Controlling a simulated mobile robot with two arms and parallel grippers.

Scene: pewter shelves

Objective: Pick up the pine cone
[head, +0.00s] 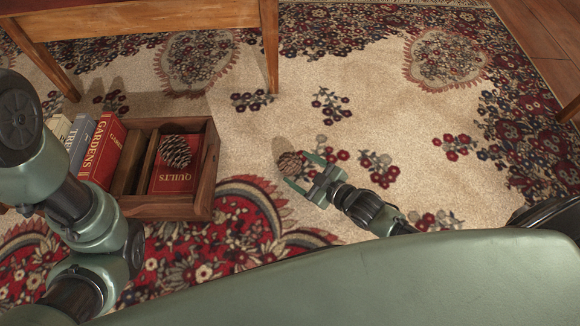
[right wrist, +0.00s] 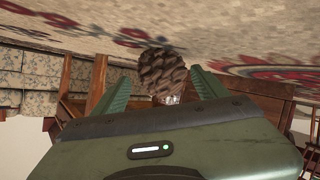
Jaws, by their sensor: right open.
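A brown pine cone (head: 291,163) lies on the patterned rug in the head view, at the tips of my right gripper (head: 303,170). The gripper is open, low over the rug, with its fingers pointing left at the cone. In the right wrist view the pine cone (right wrist: 163,72) appears between the two spread fingers (right wrist: 158,88), with a gap visible on each side.
The wooden crate (head: 203,190) stands left of my right gripper, holding the red Quilts book (head: 172,181) and several upright books (head: 104,152). A wooden table (head: 140,20) with legs stands at the back left. The rug (head: 390,110) is clear at right.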

